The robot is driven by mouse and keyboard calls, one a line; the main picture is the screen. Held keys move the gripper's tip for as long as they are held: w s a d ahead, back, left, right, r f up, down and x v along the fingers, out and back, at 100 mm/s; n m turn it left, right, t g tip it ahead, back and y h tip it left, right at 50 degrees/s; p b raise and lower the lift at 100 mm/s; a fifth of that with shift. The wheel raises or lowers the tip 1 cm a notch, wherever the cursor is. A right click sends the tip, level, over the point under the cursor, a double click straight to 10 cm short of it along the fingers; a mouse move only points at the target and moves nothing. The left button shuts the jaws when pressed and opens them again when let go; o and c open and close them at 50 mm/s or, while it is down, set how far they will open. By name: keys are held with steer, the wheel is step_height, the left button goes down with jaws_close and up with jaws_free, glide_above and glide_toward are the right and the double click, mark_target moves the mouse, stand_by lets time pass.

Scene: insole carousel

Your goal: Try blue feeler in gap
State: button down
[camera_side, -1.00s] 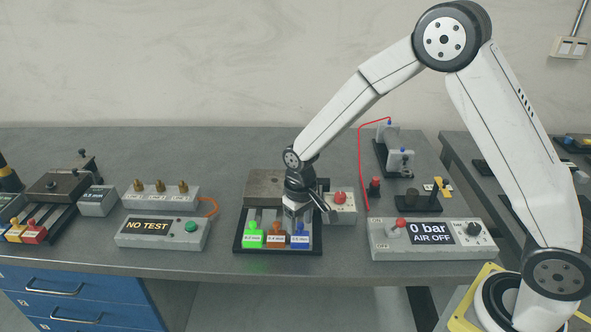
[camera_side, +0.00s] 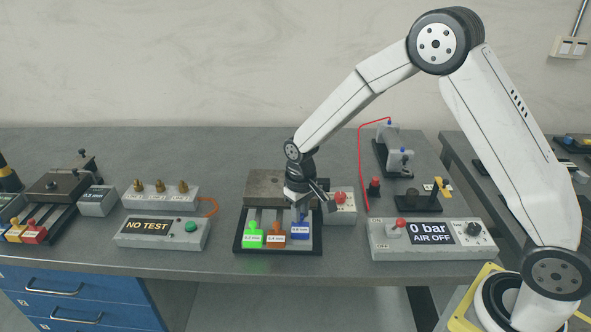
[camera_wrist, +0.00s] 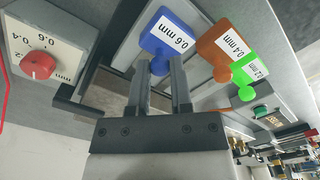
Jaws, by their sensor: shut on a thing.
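The blue feeler (camera_side: 300,234), marked 0.6 mm in the wrist view (camera_wrist: 166,30), lies in the right lane of a black-framed rack (camera_side: 240,243). My gripper (camera_side: 301,213) is shut on its blue knob, which shows between the fingertips in the wrist view (camera_wrist: 160,66). An orange 0.4 mm feeler (camera_side: 275,240) and a green feeler (camera_side: 252,240) lie to its left, nearer the front edge. A grey-brown metal block (camera_side: 265,184) stands behind the lanes. The gap itself and the blue feeler's far end are hidden by my gripper.
A grey box with a red dial (camera_side: 340,197) stands close on the rack's right. A 0 bar AIR OFF panel (camera_side: 385,250) is farther right and a NO TEST panel (camera_side: 170,240) to the left.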

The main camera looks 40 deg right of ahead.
steer(key=c, duration=0.5)
jaws_free()
steer(key=shift+c, duration=0.2)
steer(key=shift+r, duration=3.9)
steer(key=shift+s, duration=0.15)
steer(key=s+d+t, duration=0.2)
steer(key=s+d, duration=0.1)
steer(key=s, duration=1.4)
steer(key=shift+s+d+f+t, duration=0.15)
steer(key=shift+s+f+t, duration=0.05)
steer(key=shift+f+t, duration=0.15)
